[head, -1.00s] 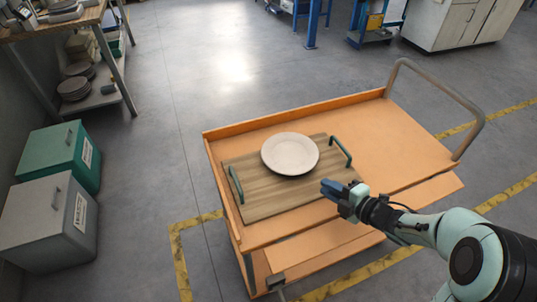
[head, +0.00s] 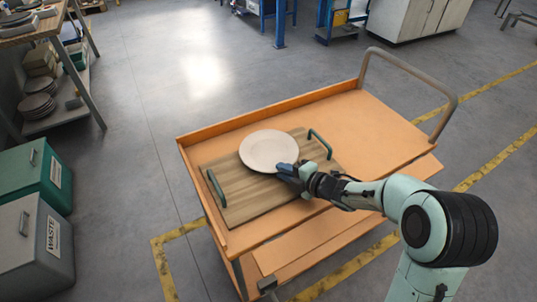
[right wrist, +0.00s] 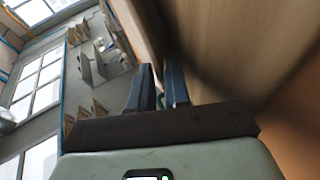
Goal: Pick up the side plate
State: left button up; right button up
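The side plate (head: 268,150) is pale and round. It lies face up on a wooden tray (head: 245,205) with two green handles, on the orange cart. My right gripper (head: 288,171) is at the plate's right front rim in the head view, just above the tray. In the right wrist view its two dark fingers (right wrist: 160,88) stand a small gap apart, with a pale edge, seemingly the plate's rim, between or just beyond them. Whether they touch it is unclear. My left gripper is not in view.
The orange cart (head: 375,125) has a clear top right of the tray and a grey push handle (head: 440,85). Waste bins (head: 35,235) stand at the left. A shelf with stacked plates (head: 38,105) is behind them. The floor around is open.

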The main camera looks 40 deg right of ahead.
jog(key=shift+x, duration=1.05)
jog(key=shift+c, duration=0.3)
grip_shut()
